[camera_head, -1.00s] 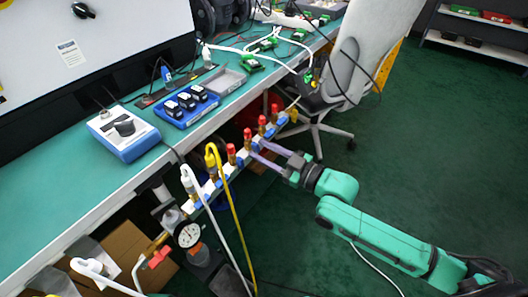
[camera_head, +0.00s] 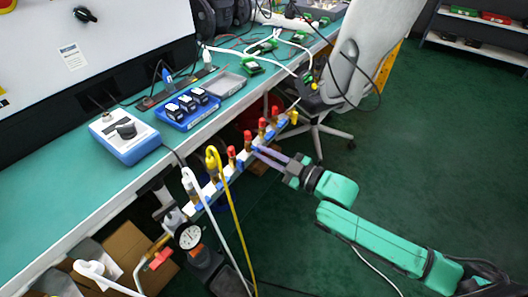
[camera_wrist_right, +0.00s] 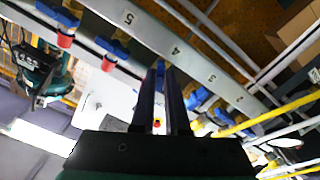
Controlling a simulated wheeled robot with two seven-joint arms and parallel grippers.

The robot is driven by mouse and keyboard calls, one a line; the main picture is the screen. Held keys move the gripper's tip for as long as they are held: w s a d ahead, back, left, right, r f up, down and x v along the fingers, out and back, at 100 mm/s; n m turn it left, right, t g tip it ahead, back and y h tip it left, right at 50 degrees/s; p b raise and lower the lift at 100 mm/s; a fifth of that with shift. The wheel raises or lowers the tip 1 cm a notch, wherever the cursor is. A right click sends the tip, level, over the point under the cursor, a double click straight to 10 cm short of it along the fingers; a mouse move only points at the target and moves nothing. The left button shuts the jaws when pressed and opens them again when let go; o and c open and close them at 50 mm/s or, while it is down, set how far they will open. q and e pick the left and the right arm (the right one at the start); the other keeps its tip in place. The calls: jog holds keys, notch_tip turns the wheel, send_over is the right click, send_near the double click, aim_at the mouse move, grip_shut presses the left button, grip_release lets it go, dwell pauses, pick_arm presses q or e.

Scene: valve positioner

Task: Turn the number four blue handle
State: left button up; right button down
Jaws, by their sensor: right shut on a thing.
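The manifold (camera_head: 227,177) is a pale bar with red-capped fittings and several blue handles along the bench's front edge. In the right wrist view, its face (camera_wrist_right: 150,36) carries printed numbers, with the 4 just above my fingertips. My right gripper (camera_head: 258,150) reaches the bar from the right. In the right wrist view, the two dark fingers of the gripper (camera_wrist_right: 163,72) are close together. They are shut on the number four blue handle (camera_wrist_right: 160,67), of which only a little blue shows between the tips. My left gripper is not in view.
Neighbouring blue handles (camera_wrist_right: 113,46) sit close on both sides. A yellow hose (camera_head: 233,215) and a white hose (camera_head: 215,215) hang left of my gripper. A pressure gauge (camera_head: 188,236) is at the bar's near end. An office chair (camera_head: 322,100) stands behind. Floor (camera_head: 420,170) at right is clear.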

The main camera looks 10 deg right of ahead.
jog(key=shift+n, duration=0.5)
jog(key=n, duration=0.3)
jog(key=shift+n, duration=0.3)
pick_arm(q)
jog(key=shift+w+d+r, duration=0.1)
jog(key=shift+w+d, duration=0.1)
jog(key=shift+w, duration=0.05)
pick_arm(e)
jog(key=n, duration=0.7)
jog(key=shift+f, duration=0.1)
pick_arm(q)
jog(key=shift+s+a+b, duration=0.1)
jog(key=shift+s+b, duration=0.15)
jog(key=shift+b, duration=0.05)
pick_arm(e)
jog(key=shift+n, duration=0.4)
